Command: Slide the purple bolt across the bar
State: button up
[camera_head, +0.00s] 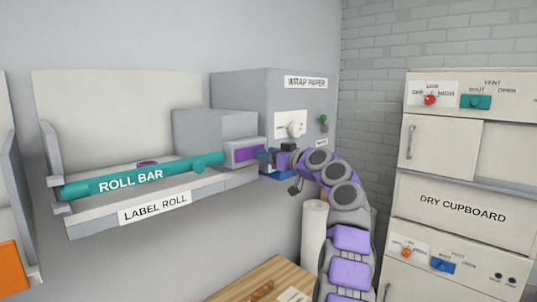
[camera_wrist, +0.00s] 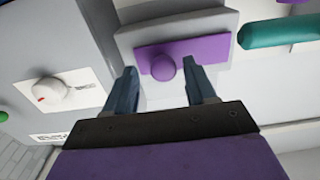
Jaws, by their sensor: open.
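The purple bolt (camera_wrist: 184,60) is a flat plate with a round knob, on the face of a grey housing in the wrist view. It also shows at the right end of the bar in the head view (camera_head: 244,154). The teal roll bar (camera_head: 145,177), labelled ROLL BAR, runs left from that housing; its end shows at upper right in the wrist view (camera_wrist: 285,30). My gripper (camera_wrist: 163,78) is open, with its fingers on either side of the knob. I cannot tell whether they touch it. In the head view my gripper (camera_head: 263,157) is beside the bolt's housing.
A grey WRAP PAPER box (camera_head: 255,90) with a white knob (camera_wrist: 50,92) stands right beside my gripper. The LABEL ROLL shelf (camera_head: 95,224) lies below the bar. A white roll (camera_head: 313,235) stands below my arm. The DRY CUPBOARD (camera_head: 452,210) is at right.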

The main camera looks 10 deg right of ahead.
aim_at(244, 155)
jog(key=shift+a, duration=0.15)
grip_shut()
dwell(0.4)
jog(key=shift+s, duration=0.1)
jog(key=s+a+b, duration=0.1)
jog(key=b, duration=0.1)
jog(key=a+b, duration=0.1)
jog(key=b, duration=0.1)
jog(key=s+a+b, duration=0.1)
jog(key=b, duration=0.1)
jog(key=shift+s+a+f, duration=0.2)
jog(key=shift+s+a, duration=0.1)
jog(key=shift+a, duration=0.05)
jog(key=shift+s+a+r+b, duration=0.1)
jog(key=shift+s+a+b, duration=0.2)
jog(key=shift+a+b, duration=0.25)
jog(key=shift+d, duration=0.1)
